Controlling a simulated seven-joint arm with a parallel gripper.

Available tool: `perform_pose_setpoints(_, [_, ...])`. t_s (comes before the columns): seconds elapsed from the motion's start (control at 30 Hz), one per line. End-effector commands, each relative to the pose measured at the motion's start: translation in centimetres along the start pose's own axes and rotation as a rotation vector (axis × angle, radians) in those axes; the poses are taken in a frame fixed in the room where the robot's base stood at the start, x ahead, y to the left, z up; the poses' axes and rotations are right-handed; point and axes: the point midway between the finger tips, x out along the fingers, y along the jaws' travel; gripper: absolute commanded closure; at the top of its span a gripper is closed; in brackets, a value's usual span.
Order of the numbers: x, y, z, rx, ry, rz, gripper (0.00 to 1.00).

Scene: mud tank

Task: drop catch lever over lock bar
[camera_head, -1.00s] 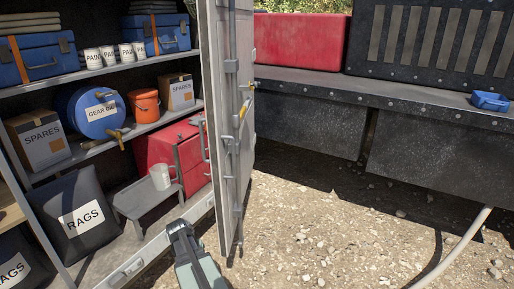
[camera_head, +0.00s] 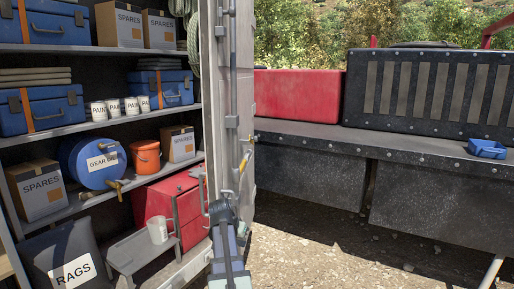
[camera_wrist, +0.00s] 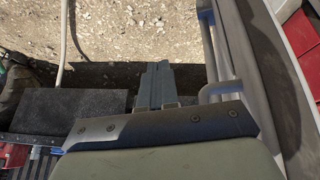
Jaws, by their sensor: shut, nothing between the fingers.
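The locker door (camera_head: 215,90) stands open, seen nearly edge-on in the head view. The lock bar (camera_head: 232,100) runs upright along it through brackets. A small lever with a yellowish part (camera_head: 244,160), apparently the catch lever, sits partway down the bar; its exact seating is too small to tell. My gripper (camera_head: 221,208) is shut and empty, in front of the door's lower part and below the lever. In the wrist view its fingers (camera_wrist: 155,84) are together, left of a bent grey bar (camera_wrist: 220,89) and long upright rods, with a visible gap.
Locker shelves at left hold blue cases (camera_head: 40,108), paint tins, spares boxes and a red box (camera_head: 170,205). A mug (camera_head: 158,231) stands on a grey step (camera_head: 135,250) low inside. Gravel lies between.

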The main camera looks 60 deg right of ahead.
Motion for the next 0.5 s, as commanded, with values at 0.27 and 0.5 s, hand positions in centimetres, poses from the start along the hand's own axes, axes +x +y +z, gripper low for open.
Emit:
perform_pose_setpoints(0.27, [-4.8, 3.5, -8.7, 0.108, 0.078, -0.02, 1.0])
perform_pose_setpoints(0.5, [-9.8, 4.4, -17.1, 0.128, 0.138, -0.088, 1.0])
